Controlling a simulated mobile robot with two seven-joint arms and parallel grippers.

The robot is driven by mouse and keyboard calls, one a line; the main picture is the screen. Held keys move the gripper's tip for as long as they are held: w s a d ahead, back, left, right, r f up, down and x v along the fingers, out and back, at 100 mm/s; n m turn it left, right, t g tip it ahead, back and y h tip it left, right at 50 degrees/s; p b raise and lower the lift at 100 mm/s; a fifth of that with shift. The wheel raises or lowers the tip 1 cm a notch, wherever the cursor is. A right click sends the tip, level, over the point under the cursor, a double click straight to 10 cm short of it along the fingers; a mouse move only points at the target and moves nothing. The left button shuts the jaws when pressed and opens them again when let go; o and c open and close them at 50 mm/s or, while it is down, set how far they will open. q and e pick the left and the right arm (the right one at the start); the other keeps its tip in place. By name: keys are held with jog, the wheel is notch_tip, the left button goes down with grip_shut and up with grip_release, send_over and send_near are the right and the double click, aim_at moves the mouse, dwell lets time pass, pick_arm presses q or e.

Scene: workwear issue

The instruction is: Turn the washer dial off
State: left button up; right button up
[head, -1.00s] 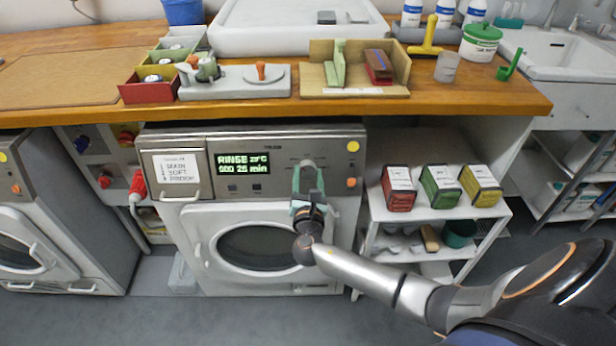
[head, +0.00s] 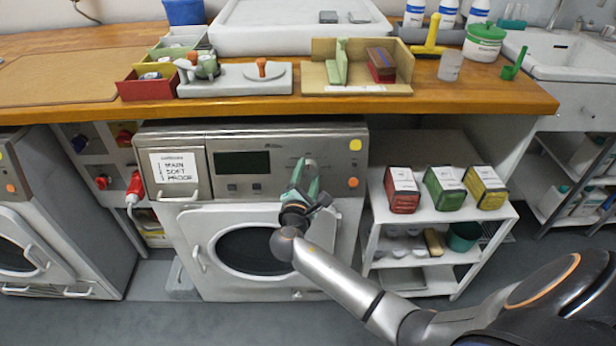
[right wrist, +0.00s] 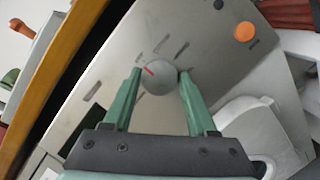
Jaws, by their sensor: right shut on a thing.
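The washer (head: 330,215) stands under the wooden counter with its round-windowed door (head: 196,240) closed. Its display (head: 242,162) is dark, with no text. The grey round dial (right wrist: 160,78) is on the control panel and carries a red pointer mark toward its upper left in the right wrist view. My right gripper (right wrist: 159,74) has its two green fingers on either side of the dial, shut on it. In the head view the right gripper (head: 307,168) is tilted in front of the panel and partly hides the dial. My left gripper is not in view.
An orange button (head: 352,183) and a yellow round mark (head: 355,145) are right of the dial. A white shelf (head: 400,222) with red, green and yellow boxes stands close on the right. The counter (head: 450,104) overhangs above.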

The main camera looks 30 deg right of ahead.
jog(key=shift+m, duration=0.4)
jog(key=o, duration=1)
jog(key=shift+c, duration=0.2)
jog(key=o, duration=0.4)
jog(key=p+v, duration=0.1)
jog(key=v, duration=1.1)
jog(key=shift+s+a+r, duration=0.15)
jog(key=shift+s+a, duration=0.05)
